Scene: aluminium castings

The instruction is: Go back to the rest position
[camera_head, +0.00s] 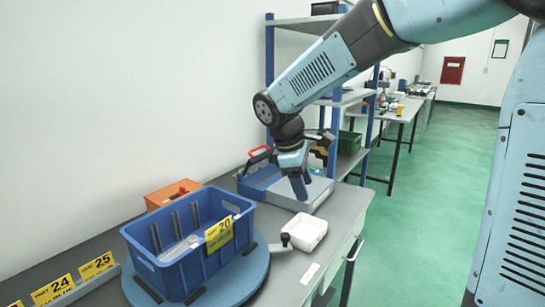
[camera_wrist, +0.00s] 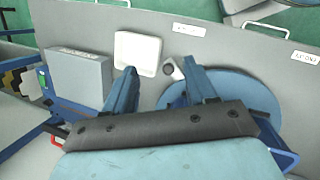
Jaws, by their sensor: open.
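My gripper (camera_head: 303,188) hangs from my raised arm with its fingers pointing down above the grey bench (camera_head: 345,205). It is open and empty. In the wrist view its two blue fingers (camera_wrist: 163,86) stand apart with nothing between them. A small white tray (camera_head: 304,232) lies on the bench below and near the gripper, apart from it. The tray also shows in the wrist view (camera_wrist: 137,50), beyond the fingertips.
A blue crate (camera_head: 180,270) labelled 20 stands on a round blue turntable (camera_head: 247,283). A grey box (camera_head: 285,193), an orange bin (camera_head: 172,193) and a blue shelf rack (camera_head: 270,60) stand farther back. The green floor (camera_head: 435,200) at right is clear.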

